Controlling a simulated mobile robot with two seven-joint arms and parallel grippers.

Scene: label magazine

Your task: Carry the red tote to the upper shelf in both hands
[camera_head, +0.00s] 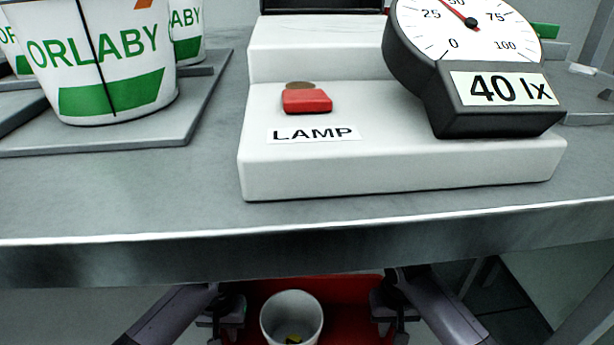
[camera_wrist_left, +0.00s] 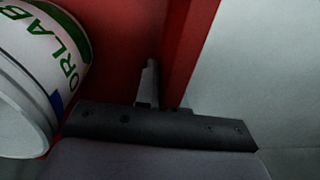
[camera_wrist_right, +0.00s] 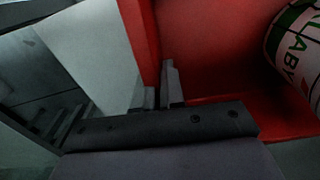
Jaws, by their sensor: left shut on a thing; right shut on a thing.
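The red tote (camera_head: 345,288) is low in the head view, below the table's front edge, with a white cup (camera_head: 291,318) inside it. My left gripper (camera_head: 222,318) is shut on the tote's left wall, and that wall also shows in the left wrist view (camera_wrist_left: 190,60). My right gripper (camera_head: 392,312) is shut on the tote's right wall, seen in the right wrist view (camera_wrist_right: 143,40). The cup with green lettering shows in the left wrist view (camera_wrist_left: 50,70) and the right wrist view (camera_wrist_right: 298,50). The upper shelf cannot be made out.
A grey table (camera_head: 200,215) spans the view above the tote.

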